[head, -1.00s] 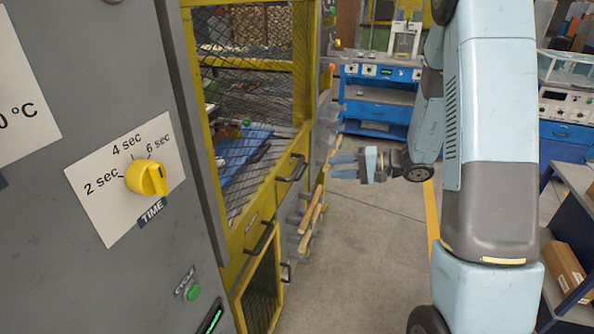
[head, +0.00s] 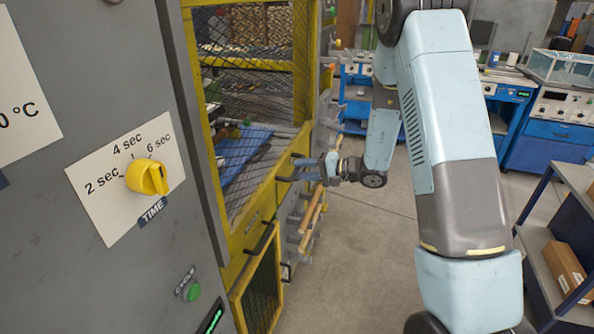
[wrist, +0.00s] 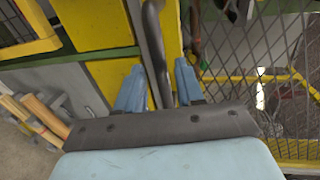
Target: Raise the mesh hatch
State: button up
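The mesh hatch (head: 266,196) is a yellow-framed panel of dark wire mesh at the left centre of the head view, and it looks lowered. In the wrist view its mesh (wrist: 240,42) fills the right side, and a dark bar handle (wrist: 153,40) runs down from the top. My gripper (head: 290,170) is at the hatch's lower rail. In the wrist view its two blue fingers (wrist: 158,82) stand apart, one on each side of the handle. The bar runs between them, and I see no clear grip on it. The handle is mostly hidden by the fingers in the head view.
A grey panel with a yellow time knob (head: 147,177) stands close on the left. Turned wooden pieces (head: 313,212) sit beside the yellow machine below my gripper. A shelf with boxes (head: 566,268) stands at right. The floor between is clear.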

jog(key=shift+x, duration=1.25)
grip_shut()
